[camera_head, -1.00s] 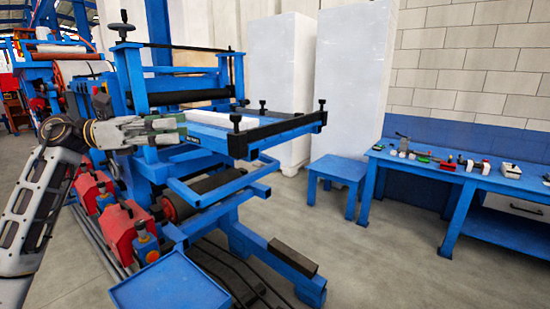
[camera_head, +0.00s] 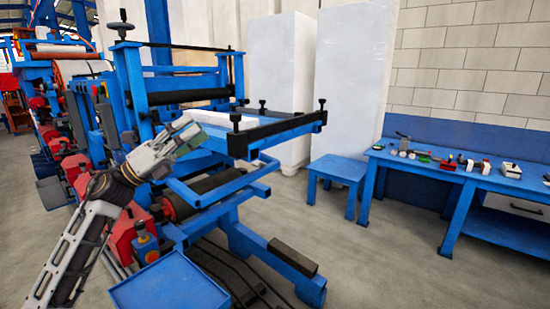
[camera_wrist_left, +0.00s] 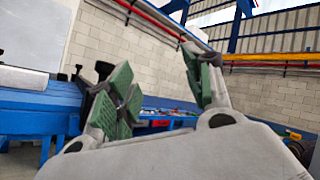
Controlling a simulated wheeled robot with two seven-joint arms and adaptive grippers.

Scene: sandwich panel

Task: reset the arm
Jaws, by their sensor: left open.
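My left arm comes in from the lower left in the head view. My left gripper (camera_head: 187,130) is in front of the near left side of the blue machine (camera_head: 135,75), angled up and to the right. In the left wrist view its two green-padded fingers (camera_wrist_left: 160,95) stand apart with nothing between them. The machine's blue frame also shows at the left of that view (camera_wrist_left: 40,108). A white panel (camera_head: 222,119) lies on the machine's table, just beyond the gripper. I cannot tell whether the gripper touches the machine. My right gripper is not in view.
A blue tray (camera_head: 170,285) is low in front of the machine. A small blue table (camera_head: 338,170) stands to the right. A blue workbench (camera_head: 450,172) with several small items runs along the right wall. Tall white blocks (camera_head: 345,85) stand behind. The grey floor between is clear.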

